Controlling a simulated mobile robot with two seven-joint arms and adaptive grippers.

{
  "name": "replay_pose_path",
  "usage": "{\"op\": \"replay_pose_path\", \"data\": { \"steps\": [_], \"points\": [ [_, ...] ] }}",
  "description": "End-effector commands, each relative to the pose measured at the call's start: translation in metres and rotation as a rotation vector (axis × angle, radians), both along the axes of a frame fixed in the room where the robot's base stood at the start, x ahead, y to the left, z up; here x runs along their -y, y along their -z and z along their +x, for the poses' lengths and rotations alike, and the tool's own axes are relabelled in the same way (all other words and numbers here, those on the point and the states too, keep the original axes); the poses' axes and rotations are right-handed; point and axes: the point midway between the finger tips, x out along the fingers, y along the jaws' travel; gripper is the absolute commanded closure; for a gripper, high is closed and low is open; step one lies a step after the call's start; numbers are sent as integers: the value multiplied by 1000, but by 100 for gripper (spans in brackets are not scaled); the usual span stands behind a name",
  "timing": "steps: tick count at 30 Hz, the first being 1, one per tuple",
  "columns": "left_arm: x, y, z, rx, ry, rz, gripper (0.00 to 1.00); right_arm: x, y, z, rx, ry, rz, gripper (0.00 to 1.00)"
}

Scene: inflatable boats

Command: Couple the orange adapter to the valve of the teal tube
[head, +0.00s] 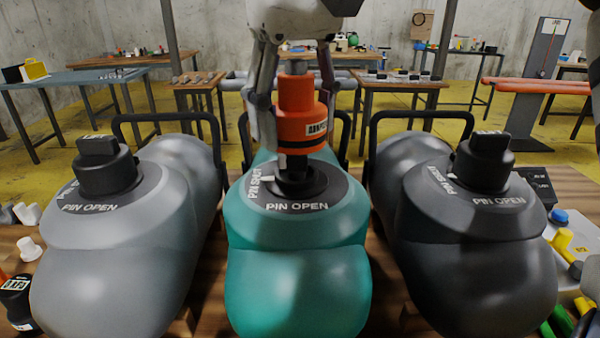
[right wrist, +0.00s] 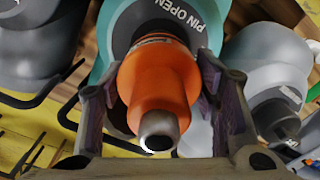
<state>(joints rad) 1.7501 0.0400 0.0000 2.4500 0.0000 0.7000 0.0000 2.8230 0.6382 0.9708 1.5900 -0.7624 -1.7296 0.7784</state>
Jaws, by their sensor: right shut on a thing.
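The teal tube (head: 297,270) lies in the middle, its black valve (head: 297,187) facing up inside a ring marked PIN OPEN and PIN SHUT. The orange adapter (head: 301,118) stands upright over this valve, its black lower end at the valve mouth; I cannot tell whether it is seated. My right gripper (head: 291,105) comes from above, shut on the adapter with a finger on either side. In the right wrist view the adapter (right wrist: 160,80) sits between the fingers of the right gripper (right wrist: 160,95), lined up with the teal tube's ring. My left gripper is not in view.
A grey tube (head: 120,255) lies at left and a dark tube (head: 470,255) at right, both with black capped valves and black handles beside the teal tube. Small fittings (head: 30,248) lie at the left table edge, and yellow and green parts (head: 563,240) at the right.

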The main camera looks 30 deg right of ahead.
Motion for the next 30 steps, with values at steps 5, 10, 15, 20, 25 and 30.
{"op": "replay_pose_path", "data": {
  "steps": [5,10,15,20,25,30],
  "points": [
    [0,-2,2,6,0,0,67,0,0,0,1,0,1,73],
    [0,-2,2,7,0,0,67,0,1,0,0,0,0,73],
    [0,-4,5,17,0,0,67,0,9,0,2,0,0,73],
    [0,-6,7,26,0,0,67,0,17,0,3,1,0,73],
    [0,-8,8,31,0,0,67,0,24,0,2,1,1,73],
    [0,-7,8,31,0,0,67,0,26,0,1,1,1,73]
  ]
}}
